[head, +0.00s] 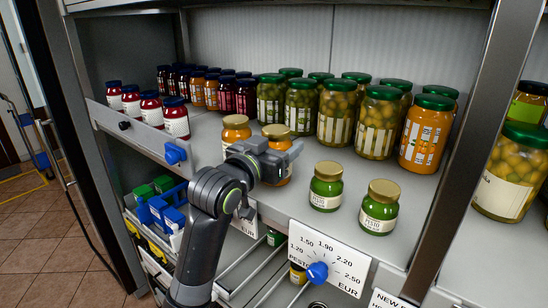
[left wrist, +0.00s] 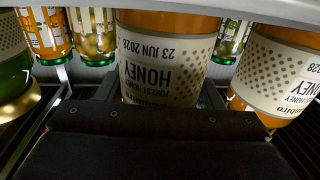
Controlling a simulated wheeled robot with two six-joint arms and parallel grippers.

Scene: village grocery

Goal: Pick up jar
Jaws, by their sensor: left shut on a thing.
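My left gripper (head: 280,158) is shut on an orange honey jar (head: 277,134) with a gold lid, at the front of the upper shelf. In the left wrist view the jar (left wrist: 168,55) appears upside down between the fingers, its label reading "HONEY". In the head view the gripper hides much of the jar's body, and I cannot tell whether its base touches the shelf. A second honey jar (head: 235,127) stands just left of it and shows at the right of the left wrist view (left wrist: 278,75). My right gripper is not in view.
Two green pesto jars (head: 326,187) (head: 379,209) stand to the right at the shelf front. Rows of pickle jars (head: 337,112) and an orange vegetable jar (head: 426,136) stand behind. Small red jars (head: 176,119) are at the left. A steel post (head: 462,150) bounds the shelf at right.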

